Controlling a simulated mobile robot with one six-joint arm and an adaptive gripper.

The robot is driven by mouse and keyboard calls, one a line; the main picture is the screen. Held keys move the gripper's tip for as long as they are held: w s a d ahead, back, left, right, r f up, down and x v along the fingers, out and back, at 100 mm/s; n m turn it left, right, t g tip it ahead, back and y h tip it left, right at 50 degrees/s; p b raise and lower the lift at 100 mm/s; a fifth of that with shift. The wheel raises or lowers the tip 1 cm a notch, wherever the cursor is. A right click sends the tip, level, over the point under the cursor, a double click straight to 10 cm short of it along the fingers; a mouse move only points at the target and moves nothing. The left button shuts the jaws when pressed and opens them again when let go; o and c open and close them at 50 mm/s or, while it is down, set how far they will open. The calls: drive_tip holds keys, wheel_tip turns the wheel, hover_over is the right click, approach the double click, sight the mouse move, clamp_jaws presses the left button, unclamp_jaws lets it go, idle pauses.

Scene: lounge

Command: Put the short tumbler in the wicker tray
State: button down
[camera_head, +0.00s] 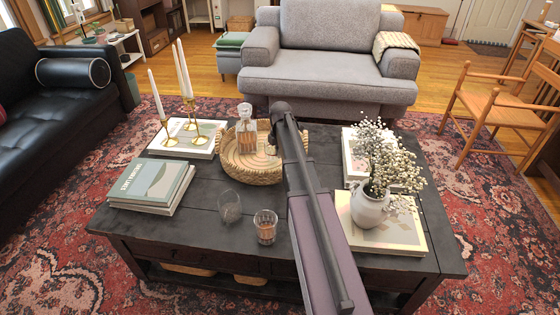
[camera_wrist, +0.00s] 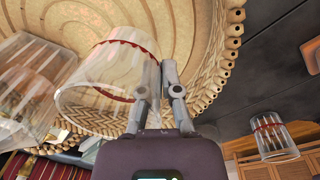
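The wicker tray (camera_head: 246,174) is round and stands on the dark coffee table; its woven rim (camera_wrist: 222,62) fills the upper part of the wrist view. A clear, short tumbler (camera_wrist: 88,98) is at my gripper (camera_wrist: 160,66), over the tray floor. My fingers are close together, apparently pinching one side of its wall. Contact with the tray floor cannot be told. In the head view my arm hides the gripper. Two other clear glasses stand on the table in front of the tray: one plain (camera_head: 230,207), one with a cut pattern (camera_head: 265,228).
A glass decanter (camera_head: 245,126) stands in the tray, close to the tumbler. Candlesticks (camera_head: 195,128) on books are left, and more books (camera_head: 150,186) front left. A white vase (camera_head: 369,206) with flowers stands right. One loose glass (camera_wrist: 272,138) shows beside the tray in the wrist view.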

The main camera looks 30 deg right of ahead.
drive_tip(key=shift+f, duration=0.1)
drive_tip(key=shift+f+b, duration=1.8)
drive_tip(key=shift+b, duration=0.1)
drive_tip(key=shift+f, duration=0.15)
drive_tip(key=c, duration=0.8)
unclamp_jaws()
drive_tip(key=shift+r, duration=0.2)
wheel_tip(320, 180, up, 12)
drive_tip(key=p, duration=1.2)
drive_tip(key=shift+s, duration=0.4)
